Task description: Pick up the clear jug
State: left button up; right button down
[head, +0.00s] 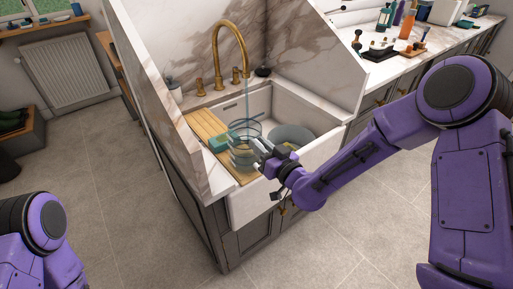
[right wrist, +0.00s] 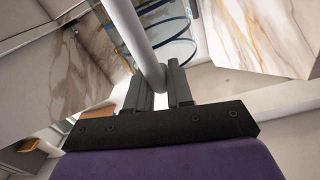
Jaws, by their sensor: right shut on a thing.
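The clear jug (head: 243,150) stands upright at the sink, below the brass tap, over the board's right side. My right gripper (head: 267,157) reaches it from the right and is shut at its near right side. In the right wrist view my right gripper (right wrist: 160,88) is shut on a pale round bar (right wrist: 138,35), which looks like the jug's handle. Behind the bar, the clear jug (right wrist: 172,28) shows as curved, blue-edged walls. Whether its base touches anything is hidden. My left gripper is out of view; only part of that arm shows at the lower left.
The brass tap (head: 230,45) arches above the jug, with a thin bluish streak below its spout. A teal sponge (head: 218,145) and wooden board (head: 203,124) lie left of the jug. A grey round dish (head: 293,134) is in the white sink (head: 320,150). Marble panels flank the sink.

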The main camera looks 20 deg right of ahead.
notch_tip(320, 180, up, 4)
jog(key=p, duration=0.2)
jog(key=shift+p, duration=0.35)
jog(key=s+d+r+p, duration=0.2)
jog(key=s+r+p, duration=0.2)
jog(key=s+p, duration=0.2)
jog(key=s+d+r+p, duration=0.2)
jog(key=s+r+p, duration=0.2)
jog(key=s+p, duration=0.3)
jog(key=shift+s+d+r, duration=0.15)
jog(key=shift+d+r, duration=0.15)
jog(key=shift+d, duration=0.1)
